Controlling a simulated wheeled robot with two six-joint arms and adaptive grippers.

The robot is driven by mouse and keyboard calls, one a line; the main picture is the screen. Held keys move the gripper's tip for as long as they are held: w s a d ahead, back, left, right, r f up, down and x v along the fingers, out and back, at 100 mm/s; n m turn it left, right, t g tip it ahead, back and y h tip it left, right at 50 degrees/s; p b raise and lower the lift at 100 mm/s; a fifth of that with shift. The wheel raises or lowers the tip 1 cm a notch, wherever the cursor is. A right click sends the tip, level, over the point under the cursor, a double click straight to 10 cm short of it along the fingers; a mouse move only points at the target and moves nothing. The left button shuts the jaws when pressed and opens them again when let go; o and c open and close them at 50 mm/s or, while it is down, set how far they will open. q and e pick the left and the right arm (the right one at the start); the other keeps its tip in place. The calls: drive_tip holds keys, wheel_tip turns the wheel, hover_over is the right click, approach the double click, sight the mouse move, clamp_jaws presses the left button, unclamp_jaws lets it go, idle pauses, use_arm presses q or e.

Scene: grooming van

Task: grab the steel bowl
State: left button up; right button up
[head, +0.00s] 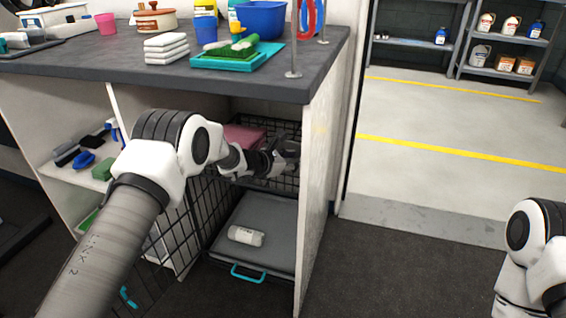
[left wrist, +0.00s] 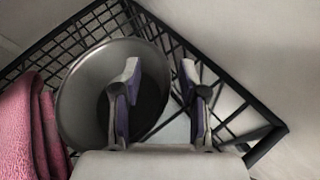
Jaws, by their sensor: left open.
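The steel bowl (left wrist: 80,88) is round and grey, and lies in a black wire basket (left wrist: 222,95) in the left wrist view. My left gripper (left wrist: 160,70) is open and empty. Its left finger shows in front of the bowl and its right finger just beyond the bowl's right rim; I cannot tell whether either touches. In the head view my left gripper (head: 284,156) reaches into the basket under the counter, and I cannot make out the bowl there. My right gripper is out of the picture.
A pink towel (left wrist: 28,135) lies beside the bowl in the basket. The counter (head: 120,68) overhangs the basket, and a white side panel (head: 318,170) stands close to its right.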

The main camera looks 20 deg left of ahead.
use_arm(q)
drive_tip(key=shift+r, duration=0.1)
clamp_jaws()
